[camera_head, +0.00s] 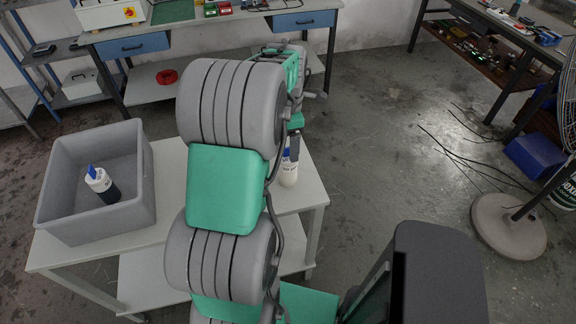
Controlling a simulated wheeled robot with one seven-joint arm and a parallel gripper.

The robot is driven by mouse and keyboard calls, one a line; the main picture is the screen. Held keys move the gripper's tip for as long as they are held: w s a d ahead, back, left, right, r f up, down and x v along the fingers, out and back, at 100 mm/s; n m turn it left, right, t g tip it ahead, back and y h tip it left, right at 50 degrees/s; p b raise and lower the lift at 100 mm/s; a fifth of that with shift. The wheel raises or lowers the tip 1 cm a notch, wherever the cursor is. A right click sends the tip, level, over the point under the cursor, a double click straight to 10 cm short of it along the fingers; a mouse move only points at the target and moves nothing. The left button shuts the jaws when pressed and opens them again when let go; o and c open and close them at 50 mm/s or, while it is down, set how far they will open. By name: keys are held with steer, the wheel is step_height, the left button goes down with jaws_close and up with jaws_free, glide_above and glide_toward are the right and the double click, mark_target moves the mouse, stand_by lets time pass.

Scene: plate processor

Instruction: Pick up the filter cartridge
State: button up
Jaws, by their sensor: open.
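A white, bottle-shaped cartridge (289,172) stands upright on the white table, right of my arm. Its top is partly hidden by my gripper and arm. My gripper (292,149) points down at the top of the cartridge on the table. It is open, and its fingers are small and partly hidden, so I cannot tell whether they touch the cartridge.
The grey bin (146,172) stands on the left part of the white table (170,235). My arm covers the table's middle. A workbench with blue drawers (305,21) stands behind.

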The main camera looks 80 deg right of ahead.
mark_target(288, 156)
step_height(288, 156, down, 8)
steer(key=shift+w+r+p, duration=0.15)
steer(key=shift+r+p, duration=0.05)
steer(key=shift+p, duration=0.9)
steer(key=shift+c, duration=0.4)
steer(key=c, duration=1.5)
